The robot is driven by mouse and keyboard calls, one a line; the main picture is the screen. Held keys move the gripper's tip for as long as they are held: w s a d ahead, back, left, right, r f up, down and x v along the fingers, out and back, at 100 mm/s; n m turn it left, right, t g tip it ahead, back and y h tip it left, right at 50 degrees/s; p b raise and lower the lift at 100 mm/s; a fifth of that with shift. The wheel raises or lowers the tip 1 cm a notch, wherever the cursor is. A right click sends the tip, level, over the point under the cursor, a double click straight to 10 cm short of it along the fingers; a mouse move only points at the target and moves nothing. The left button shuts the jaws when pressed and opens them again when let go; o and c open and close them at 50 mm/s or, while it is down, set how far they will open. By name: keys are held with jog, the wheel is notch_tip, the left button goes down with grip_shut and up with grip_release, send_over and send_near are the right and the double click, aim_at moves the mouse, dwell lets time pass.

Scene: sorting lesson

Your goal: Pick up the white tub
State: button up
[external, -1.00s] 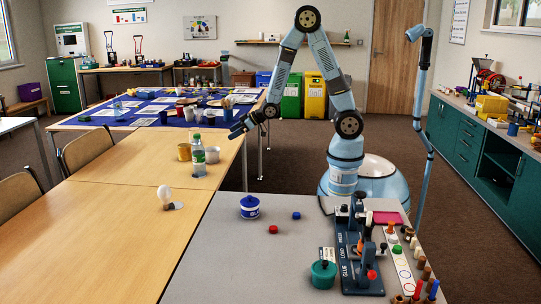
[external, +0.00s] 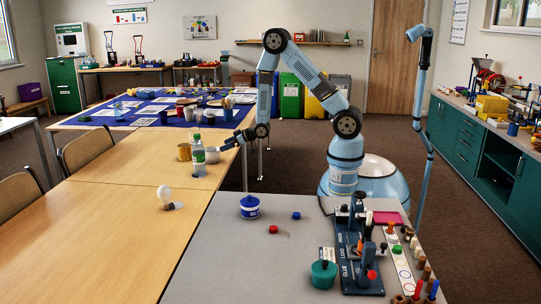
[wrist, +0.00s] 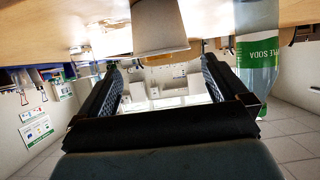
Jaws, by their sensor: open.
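The white tub (external: 212,156) stands on the wooden table, just right of and behind the green-labelled soda bottle (external: 198,158). My gripper (external: 224,147) is at the tub's right side, near its upper part. In the wrist view, which looks upside down, the tub (wrist: 158,28) is at the top centre, ahead of the gap between my fingers (wrist: 160,66). My gripper is open, with nothing between the fingers. I cannot tell whether a fingertip touches the tub.
The bottle also shows close to one finger in the wrist view (wrist: 257,65). A light bulb (external: 165,196) lies nearer on the table. A blue tub (external: 249,208) and a press (external: 357,245) stand on the grey table.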

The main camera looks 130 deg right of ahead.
aim_at(215, 149)
jog(key=shift+x, duration=3.6)
jog(key=shift+w+r, duration=0.1)
jog(key=c, duration=0.7)
jog(key=shift+r, duration=0.1)
jog(key=shift+r, duration=4.85)
